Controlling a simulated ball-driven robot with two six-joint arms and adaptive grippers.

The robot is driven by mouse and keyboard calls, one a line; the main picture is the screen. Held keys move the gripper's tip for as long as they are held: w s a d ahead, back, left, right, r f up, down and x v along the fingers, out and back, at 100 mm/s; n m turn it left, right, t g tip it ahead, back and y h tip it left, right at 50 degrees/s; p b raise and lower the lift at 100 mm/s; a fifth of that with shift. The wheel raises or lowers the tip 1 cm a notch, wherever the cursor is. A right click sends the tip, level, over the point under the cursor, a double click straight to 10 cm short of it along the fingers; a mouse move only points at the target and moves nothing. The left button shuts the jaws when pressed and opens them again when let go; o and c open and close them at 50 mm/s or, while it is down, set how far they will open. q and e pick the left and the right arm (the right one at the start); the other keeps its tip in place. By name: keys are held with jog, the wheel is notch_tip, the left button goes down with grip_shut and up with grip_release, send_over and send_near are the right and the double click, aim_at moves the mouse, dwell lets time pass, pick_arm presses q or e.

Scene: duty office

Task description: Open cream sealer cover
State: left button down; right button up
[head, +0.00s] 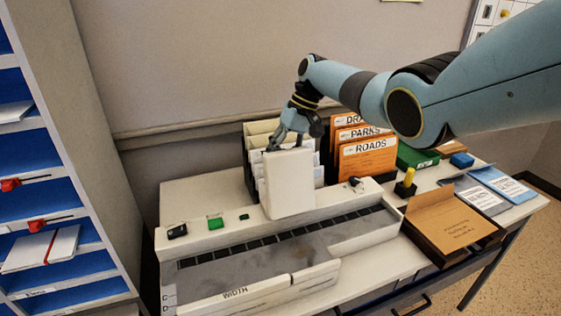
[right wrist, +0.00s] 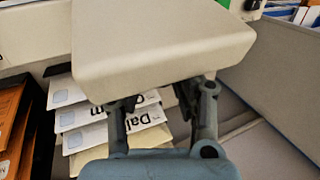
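The cream sealer cover (head: 290,184) stands raised and nearly upright on the long cream sealer (head: 335,279), at its back edge. In the right wrist view the cover (right wrist: 160,40) fills the top middle as a thick cream slab. My right gripper (head: 283,141) is at the cover's top edge, on its back side. In the right wrist view its two fingers (right wrist: 160,95) are apart, with letters showing through the gap. Their tips meet or pass behind the cover's edge, so contact is hard to tell. My left gripper is not in view.
Behind the sealer stands a file rack with orange folders (head: 368,158) and pale envelopes (right wrist: 110,125). Green (head: 216,223) and black buttons sit on the sealer's back ledge. An open brown folder tray (head: 440,218) lies to the right. Blue shelves (head: 35,190) stand at left.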

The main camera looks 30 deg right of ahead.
jog(key=o, duration=0.4)
jog(key=shift+s+d, duration=0.15)
jog(key=shift+o, duration=0.2)
jog(key=shift+f, duration=0.15)
jog(key=shift+a, duration=0.2)
jog(key=v, duration=1.2)
jog(key=shift+d, duration=0.15)
